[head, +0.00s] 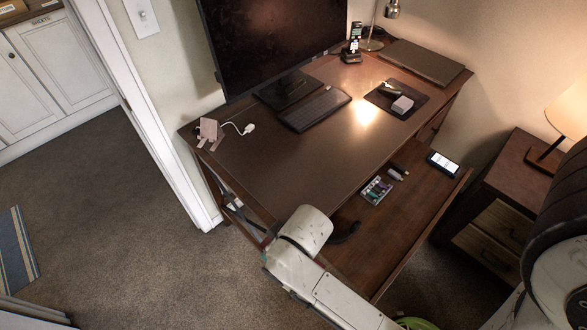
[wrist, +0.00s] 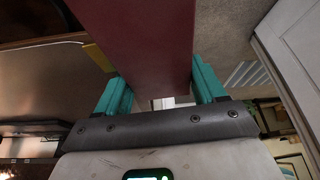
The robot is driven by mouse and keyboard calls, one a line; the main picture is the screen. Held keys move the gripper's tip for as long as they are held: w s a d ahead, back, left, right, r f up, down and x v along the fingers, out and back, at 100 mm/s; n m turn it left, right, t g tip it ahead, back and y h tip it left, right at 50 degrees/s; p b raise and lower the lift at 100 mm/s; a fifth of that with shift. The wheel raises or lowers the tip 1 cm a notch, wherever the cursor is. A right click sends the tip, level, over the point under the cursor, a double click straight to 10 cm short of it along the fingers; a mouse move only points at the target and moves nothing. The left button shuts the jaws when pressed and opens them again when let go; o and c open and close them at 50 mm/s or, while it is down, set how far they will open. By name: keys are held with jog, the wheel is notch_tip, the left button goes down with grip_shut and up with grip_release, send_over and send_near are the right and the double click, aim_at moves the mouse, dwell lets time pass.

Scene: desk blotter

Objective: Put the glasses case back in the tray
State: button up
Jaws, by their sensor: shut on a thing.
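My gripper (wrist: 161,86) shows in the wrist view, with one teal finger on each side of a dark red, flat-faced object. I take this object to be the glasses case (wrist: 145,38); it is held between the fingers and runs out of the top of the picture. In the head view my arm's pale elbow covers the desk's front edge, and I cannot make out the gripper or the case. A dark wooden pull-out tray (head: 385,232) sits below the desktop at the right front. It holds a small box of coloured items (head: 377,190) and a phone (head: 443,164).
On the desk (head: 260,178) stand a monitor (head: 275,40), a keyboard (head: 314,109) and a black mat (head: 420,107) with small items. A closed laptop (head: 424,62) lies behind. A nightstand (head: 510,185) is close to the tray's right. The desktop's middle is clear.

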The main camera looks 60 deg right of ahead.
jog(key=w+a+f+n, duration=0.1)
jog(key=w+a+f, duration=0.2)
jog(key=f, duration=0.3)
jog(key=w+a+f, duration=0.4)
jog(key=f, duration=0.3)
jog(key=shift+f+n+y, duration=0.2)
jog(key=shift+n+y, duration=0.1)
jog(key=shift+n, duration=0.1)
